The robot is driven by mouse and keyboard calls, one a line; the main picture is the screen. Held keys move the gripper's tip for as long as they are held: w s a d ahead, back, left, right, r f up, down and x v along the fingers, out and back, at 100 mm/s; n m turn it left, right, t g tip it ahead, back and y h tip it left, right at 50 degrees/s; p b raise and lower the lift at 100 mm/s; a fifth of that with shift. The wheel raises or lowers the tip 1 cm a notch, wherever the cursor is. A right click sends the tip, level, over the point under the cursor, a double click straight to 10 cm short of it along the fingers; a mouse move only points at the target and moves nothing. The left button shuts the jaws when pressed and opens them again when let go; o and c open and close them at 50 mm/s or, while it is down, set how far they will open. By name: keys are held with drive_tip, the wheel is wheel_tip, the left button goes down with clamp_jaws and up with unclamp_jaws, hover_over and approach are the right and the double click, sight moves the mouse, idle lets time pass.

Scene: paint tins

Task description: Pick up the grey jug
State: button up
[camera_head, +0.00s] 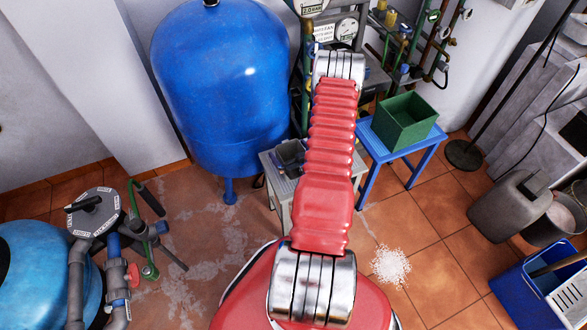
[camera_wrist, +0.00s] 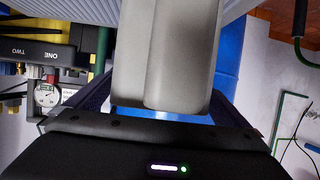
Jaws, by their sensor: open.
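The grey jug (camera_wrist: 165,55) fills the upper middle of the wrist view, seen very close, with its smooth pale grey side towards me. My gripper (camera_wrist: 162,100) is open, with one dark finger on each side of the jug's lower part in the picture. I cannot tell whether either finger touches it. The jug's top end in the picture is cut off by the frame edge. In the head view my red arm covers my gripper, and I cannot make out the jug for certain there.
A grey stool (camera_head: 283,207) bears dark containers (camera_head: 290,153). A green bin (camera_head: 404,121) stands on a blue stool (camera_head: 379,150). A blue tank (camera_head: 222,85) is left of my arm. A grey canister (camera_head: 508,205) and blue crate (camera_head: 522,302) stand on the right floor.

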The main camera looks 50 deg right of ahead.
drive_tip(key=shift+c, duration=0.5)
drive_tip(key=c, duration=1.5)
